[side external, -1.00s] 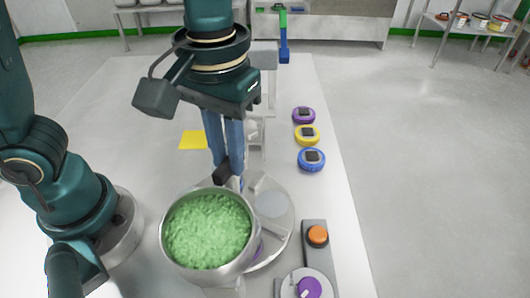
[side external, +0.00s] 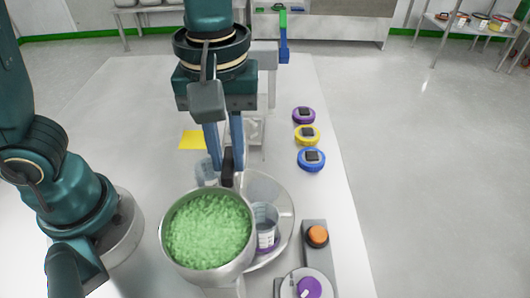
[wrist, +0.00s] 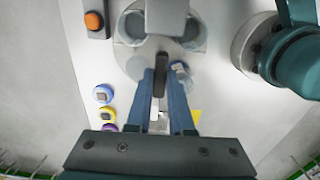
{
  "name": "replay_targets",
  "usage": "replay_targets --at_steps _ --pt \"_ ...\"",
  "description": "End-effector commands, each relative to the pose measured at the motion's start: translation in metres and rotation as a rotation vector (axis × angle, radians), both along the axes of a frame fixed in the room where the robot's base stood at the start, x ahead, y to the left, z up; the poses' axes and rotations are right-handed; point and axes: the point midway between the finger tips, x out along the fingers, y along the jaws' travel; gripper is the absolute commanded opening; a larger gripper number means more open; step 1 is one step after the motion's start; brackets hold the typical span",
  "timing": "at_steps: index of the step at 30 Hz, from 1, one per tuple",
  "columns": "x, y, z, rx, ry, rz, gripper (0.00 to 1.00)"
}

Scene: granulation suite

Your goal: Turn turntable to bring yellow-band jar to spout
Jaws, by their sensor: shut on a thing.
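The round grey turntable (side external: 268,188) lies on the bench, partly under a metal pot (side external: 250,250) of green granules. My gripper (side external: 227,170) is at the turntable's far edge, its fingers shut on a dark upright handle (wrist: 160,75). A clear jar with a purple band (side external: 265,226) stands on the turntable right of the pot. Another clear jar (side external: 207,173) stands left of my fingers; its band colour is unclear. The wrist view shows jar openings at the top (wrist: 135,28). I cannot make out a yellow band on any jar. The spout is hidden under the pot.
Purple (side external: 304,115), yellow (side external: 307,135) and blue (side external: 311,159) lids with dark knobs lie along the right edge. A yellow square (side external: 192,140) lies at the back left.

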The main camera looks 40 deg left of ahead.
Motion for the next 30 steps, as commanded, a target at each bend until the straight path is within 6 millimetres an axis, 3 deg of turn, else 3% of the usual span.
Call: replay_targets --at_steps 30 --pt "0.0007 0.0 0.0014 -0.003 -0.004 0.509 0.0"
